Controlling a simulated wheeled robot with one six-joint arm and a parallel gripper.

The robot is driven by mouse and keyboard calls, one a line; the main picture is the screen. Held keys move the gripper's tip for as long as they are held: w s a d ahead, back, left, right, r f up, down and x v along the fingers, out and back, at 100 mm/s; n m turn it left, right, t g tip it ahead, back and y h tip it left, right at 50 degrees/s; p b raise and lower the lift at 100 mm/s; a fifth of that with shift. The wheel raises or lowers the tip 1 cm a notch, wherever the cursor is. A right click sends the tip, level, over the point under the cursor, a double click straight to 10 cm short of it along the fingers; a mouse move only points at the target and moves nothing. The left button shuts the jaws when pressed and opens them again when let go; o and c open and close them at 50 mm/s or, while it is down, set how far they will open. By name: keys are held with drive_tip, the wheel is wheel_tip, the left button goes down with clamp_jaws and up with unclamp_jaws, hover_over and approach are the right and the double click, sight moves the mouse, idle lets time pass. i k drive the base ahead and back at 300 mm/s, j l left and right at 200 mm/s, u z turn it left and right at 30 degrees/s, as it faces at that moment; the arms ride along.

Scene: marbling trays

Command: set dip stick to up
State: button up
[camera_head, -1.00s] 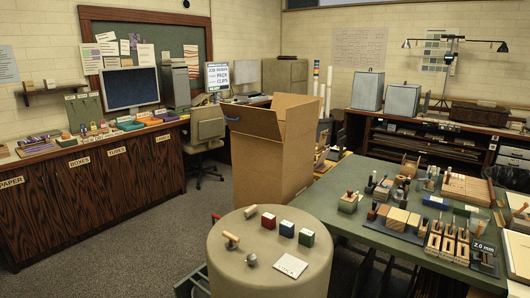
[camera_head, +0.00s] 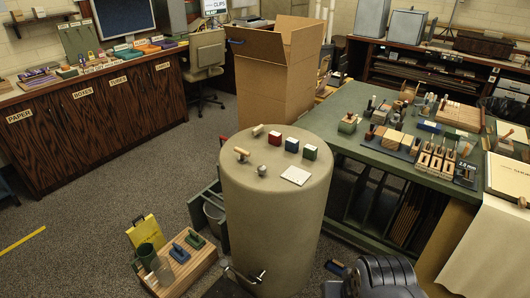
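A tall round beige drum (camera_head: 275,220) stands in the middle. On its top are a wooden-handled piece (camera_head: 242,154), a second wooden piece (camera_head: 258,130) and a small grey knob (camera_head: 262,170). I cannot tell which of these, if any, is the dip stick, nor whether it is up or down. Red, blue and green blocks and a white card (camera_head: 295,175) also lie on the drum top. A metal crank-like piece (camera_head: 245,276) shows low at the drum's front. My gripper's fingers do not show; a dark rounded shape at the bottom edge may be part of my arm.
A green worktable (camera_head: 375,150) with many small tools stands at the right. A large open cardboard box (camera_head: 268,85) is behind the drum. A wooden crate (camera_head: 182,270) with a yellow bag (camera_head: 145,229) sits on the floor at the left.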

sight(243, 153)
drive_tip(key=i+l, duration=0.15)
drive_tip(key=i, duration=0.45)
drive_tip(key=i+l+u, duration=0.15)
drive_tip(key=i, duration=0.5)
